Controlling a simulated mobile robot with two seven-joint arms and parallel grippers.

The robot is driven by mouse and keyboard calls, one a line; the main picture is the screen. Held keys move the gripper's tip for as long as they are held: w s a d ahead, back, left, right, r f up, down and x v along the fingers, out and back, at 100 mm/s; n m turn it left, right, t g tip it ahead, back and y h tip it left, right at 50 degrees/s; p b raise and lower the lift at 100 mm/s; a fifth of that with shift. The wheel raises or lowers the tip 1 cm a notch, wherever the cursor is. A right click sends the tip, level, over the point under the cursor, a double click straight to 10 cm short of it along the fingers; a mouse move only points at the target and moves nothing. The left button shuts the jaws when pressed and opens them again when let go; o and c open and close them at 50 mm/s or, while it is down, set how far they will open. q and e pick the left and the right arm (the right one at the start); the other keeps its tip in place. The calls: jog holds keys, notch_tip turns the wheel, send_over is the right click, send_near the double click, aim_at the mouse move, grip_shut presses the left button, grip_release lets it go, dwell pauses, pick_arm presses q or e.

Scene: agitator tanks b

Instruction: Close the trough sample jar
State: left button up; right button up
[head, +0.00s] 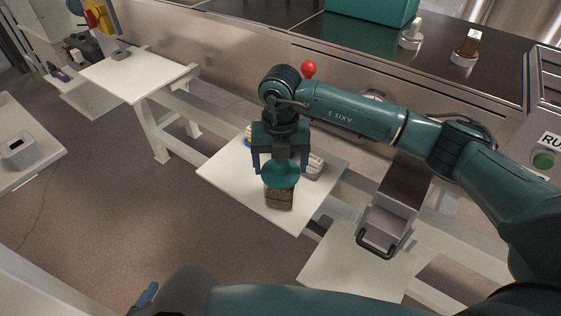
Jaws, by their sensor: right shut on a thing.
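The sample jar (279,198), square and filled with brownish material, stands upright on a small white shelf table (232,177) in the middle of the head view. A round teal lid (281,175) is over the jar's mouth and hides it. I cannot tell whether the lid touches the rim or is just above it. My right gripper (280,164) points down and is shut on the lid, a blue finger at either side. My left gripper (147,294) shows only as a blue finger piece at the bottom edge, so its jaws cannot be judged.
A metal trough with a black handle (378,246) is to the right. A red knob (309,69) is behind my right wrist.

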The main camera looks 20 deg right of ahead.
jog(key=shift+f+b, duration=0.8)
jog(key=shift+f, duration=0.2)
jog(key=o, duration=0.9)
